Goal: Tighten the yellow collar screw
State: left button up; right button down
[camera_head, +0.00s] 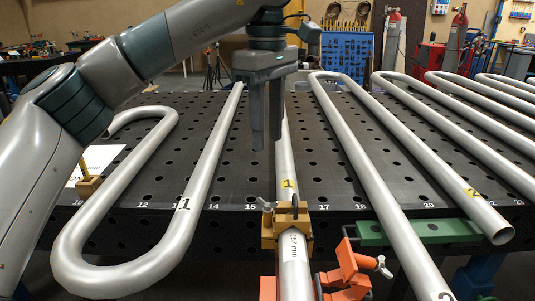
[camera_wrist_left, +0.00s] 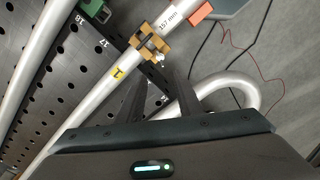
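The yellow collar (camera_head: 286,232) is clamped around the straight tube marked "157 mm" (camera_head: 294,262), at the table's front edge. A small grey wing screw (camera_head: 264,204) sticks out at its upper left. In the left wrist view the collar (camera_wrist_left: 151,43) is near the top, above the fingers. A small light part beside it may be the screw (camera_wrist_left: 160,61). My left gripper (camera_head: 267,141) points down above the table, behind and above the collar. Its two fingers are apart with nothing between them, also in the left wrist view (camera_wrist_left: 161,82). My right gripper is not in view.
Bent grey tubes (camera_head: 205,160) lie across the perforated black table (camera_head: 225,180) on both sides of the collar. An orange clamp (camera_head: 350,270) with a white handle is close at its lower right. A green block (camera_head: 430,232) is further right. A white sheet (camera_head: 97,163) lies left.

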pick_arm(q)
notch_tip(320, 180, up, 3)
jog(key=shift+r, duration=0.1)
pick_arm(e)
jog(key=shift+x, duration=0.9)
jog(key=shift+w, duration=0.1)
